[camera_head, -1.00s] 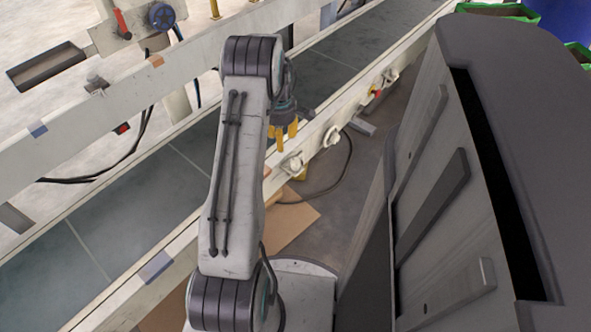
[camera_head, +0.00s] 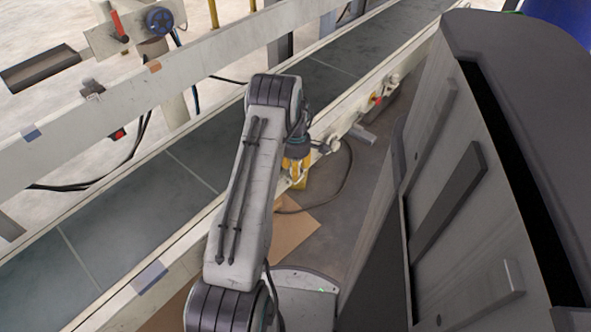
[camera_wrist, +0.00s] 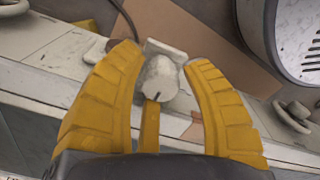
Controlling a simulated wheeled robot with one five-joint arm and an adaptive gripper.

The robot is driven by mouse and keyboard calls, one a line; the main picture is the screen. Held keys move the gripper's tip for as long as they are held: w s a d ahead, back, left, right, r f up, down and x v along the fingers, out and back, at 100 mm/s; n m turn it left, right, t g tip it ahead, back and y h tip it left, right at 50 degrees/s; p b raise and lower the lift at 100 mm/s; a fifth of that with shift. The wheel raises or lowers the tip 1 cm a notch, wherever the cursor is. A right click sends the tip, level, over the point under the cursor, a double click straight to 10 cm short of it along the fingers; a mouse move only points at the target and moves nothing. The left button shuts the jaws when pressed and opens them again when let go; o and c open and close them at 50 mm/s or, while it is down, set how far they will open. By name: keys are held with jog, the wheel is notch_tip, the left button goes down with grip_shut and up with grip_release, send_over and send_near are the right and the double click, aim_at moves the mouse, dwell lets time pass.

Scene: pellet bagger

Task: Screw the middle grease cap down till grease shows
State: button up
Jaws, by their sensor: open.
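In the wrist view a worn white grease cap (camera_wrist: 160,78) sits on the side rail of the conveyor, with a dark slot or mark on its near face. It is the middle one of three round white fittings in that view. My gripper (camera_wrist: 162,58) is open, with one yellow finger on each side of the cap. Gaps show between the cap and both fingers. A narrow third yellow part reaches up just below the cap; contact cannot be told. In the head view my gripper (camera_head: 297,178) is low beside the rail and hides this cap.
Other white caps show at the left (camera_wrist: 14,8) and right (camera_wrist: 292,116) in the wrist view. A dark conveyor belt (camera_head: 130,210) runs behind the rail. A grey cabinet (camera_head: 450,200) stands close on the right. Cardboard (camera_head: 295,232) and a black cable (camera_head: 345,180) lie below.

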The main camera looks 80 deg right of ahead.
dwell(0.3)
jog(key=shift+f, duration=0.1)
grip_shut()
